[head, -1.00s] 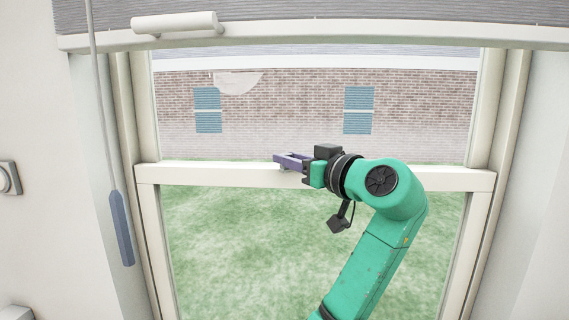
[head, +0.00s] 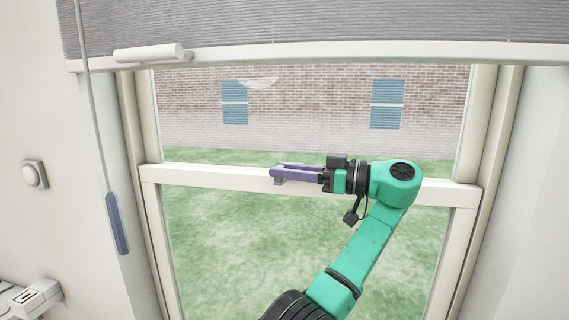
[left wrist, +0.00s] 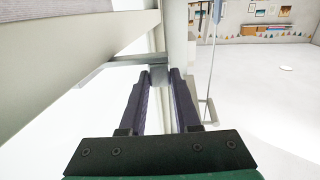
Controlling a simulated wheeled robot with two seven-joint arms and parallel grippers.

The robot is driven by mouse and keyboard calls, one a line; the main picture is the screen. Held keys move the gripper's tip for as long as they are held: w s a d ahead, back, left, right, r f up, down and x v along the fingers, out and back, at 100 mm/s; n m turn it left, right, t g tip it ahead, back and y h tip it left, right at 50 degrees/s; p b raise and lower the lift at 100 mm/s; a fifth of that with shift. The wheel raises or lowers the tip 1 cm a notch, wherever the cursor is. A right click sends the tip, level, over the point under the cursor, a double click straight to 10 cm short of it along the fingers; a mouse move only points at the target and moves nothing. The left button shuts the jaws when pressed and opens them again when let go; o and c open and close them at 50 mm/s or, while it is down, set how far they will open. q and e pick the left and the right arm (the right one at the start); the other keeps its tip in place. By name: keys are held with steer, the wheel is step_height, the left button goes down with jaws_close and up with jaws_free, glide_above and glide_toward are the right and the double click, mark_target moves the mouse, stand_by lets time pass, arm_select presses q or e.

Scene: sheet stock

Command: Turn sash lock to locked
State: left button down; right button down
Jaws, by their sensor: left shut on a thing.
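The sash lock (head: 280,181) is a small grey fitting on the white meeting rail (head: 225,178) of the window, mostly hidden by my fingers in the head view. My left gripper (head: 276,172) has long purple fingers lying along the rail from the right, with their tips at the lock. In the left wrist view the left gripper (left wrist: 160,74) has its fingertips on either side of a grey part of the sash lock (left wrist: 159,76). It is shut on that part. The lock's exact turn angle cannot be told. My right gripper is out of view.
A blind (head: 330,22) hangs above the window, and a wand with a blue-grey handle (head: 117,223) hangs at the left. A round wall knob (head: 34,174) is further left. The glass below the rail is clear of objects, apart from my arm.

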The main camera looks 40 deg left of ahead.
arm_select(q)
steer(key=shift+d, duration=0.1)
stand_by(0.4)
steer(key=c, duration=0.6)
jaws_free()
steer(key=shift+f, duration=0.1)
